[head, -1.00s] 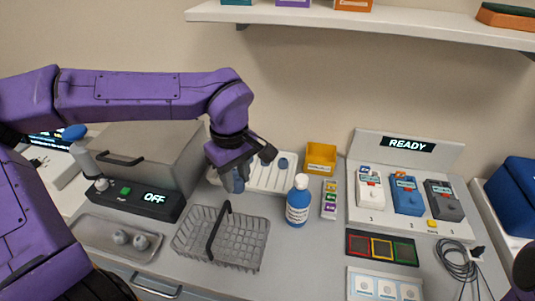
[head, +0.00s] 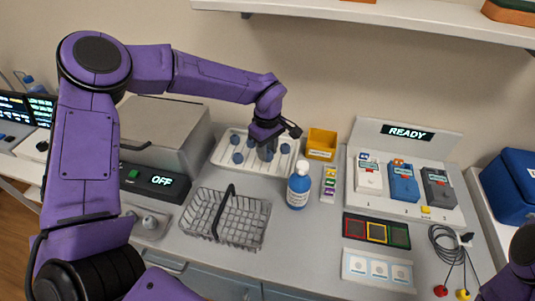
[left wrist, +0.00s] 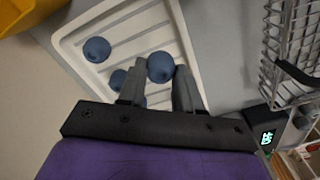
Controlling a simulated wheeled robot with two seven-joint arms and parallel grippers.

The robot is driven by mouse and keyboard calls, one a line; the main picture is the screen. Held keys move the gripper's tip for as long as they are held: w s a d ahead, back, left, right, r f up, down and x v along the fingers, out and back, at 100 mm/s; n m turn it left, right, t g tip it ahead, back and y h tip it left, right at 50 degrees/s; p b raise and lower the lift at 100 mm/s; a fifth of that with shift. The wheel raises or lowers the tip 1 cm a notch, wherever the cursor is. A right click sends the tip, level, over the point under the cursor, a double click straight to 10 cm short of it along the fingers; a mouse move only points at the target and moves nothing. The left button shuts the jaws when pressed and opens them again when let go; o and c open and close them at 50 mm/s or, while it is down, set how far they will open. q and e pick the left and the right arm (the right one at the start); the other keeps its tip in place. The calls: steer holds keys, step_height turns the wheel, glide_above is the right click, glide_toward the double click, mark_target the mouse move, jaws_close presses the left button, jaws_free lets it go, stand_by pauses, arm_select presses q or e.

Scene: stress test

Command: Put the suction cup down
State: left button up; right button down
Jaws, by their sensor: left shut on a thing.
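My left gripper (head: 267,152) is over the right half of a white ribbed tray (head: 277,169), its fingers pointing down. In the left wrist view, its two grey fingers (left wrist: 160,85) close on a round blue suction cup (left wrist: 160,67) at their tips. The ribbed tray (left wrist: 150,35) lies beneath; I cannot tell whether the held cup touches it. Other blue cups are on the tray, one on the left (left wrist: 97,50) and others partly hidden by the fingers. In the head view, blue cups (head: 237,157) stand in the tray's left part. My right gripper is out of view.
A wire basket (head: 228,218) is in front of the tray. A grey machine reading OFF (head: 160,182) stands to the left. A shelf (head: 390,18) hangs above.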

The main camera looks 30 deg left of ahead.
mark_target(268, 151)
arm_select(q)
steer(key=f, duration=0.3)
steer(key=shift+w+f, duration=0.3)
steer(key=shift+s, duration=0.1)
steer(key=shift+f, duration=0.1)
steer(key=o, duration=0.7)
step_height(268, 151, up, 12)
steer(key=shift+r+b, duration=0.2)
steer(key=shift+b, duration=0.35)
